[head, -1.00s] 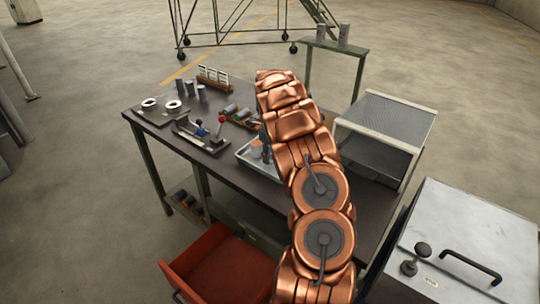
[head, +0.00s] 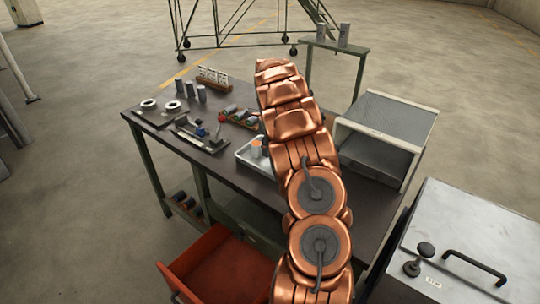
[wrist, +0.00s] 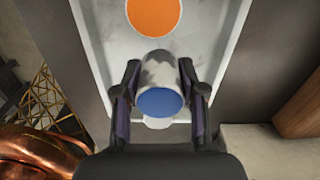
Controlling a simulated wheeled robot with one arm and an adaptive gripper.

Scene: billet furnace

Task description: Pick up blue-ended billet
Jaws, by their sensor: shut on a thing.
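The blue-ended billet (wrist: 160,103) is a grey, mottled cylinder with a flat blue end, in the middle of the wrist view. My gripper (wrist: 160,95) has a dark finger on each side of it and is shut on it. The white tray (wrist: 88,30) lies beneath; I cannot tell how far the billet is above its floor. An orange-ended billet (wrist: 154,15) stands in the tray beyond and also shows in the head view (head: 256,147). In the head view my arm hides the gripper and the blue-ended billet.
The dark workbench (head: 240,180) carries a wooden rack (head: 214,80), rings, grey cylinders and a fixture (head: 200,135) left of the tray. A mesh-topped box (head: 385,125) stands right of my arm. An open red drawer (head: 225,270) juts out in front, and a metal cabinet (head: 470,245) is at right.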

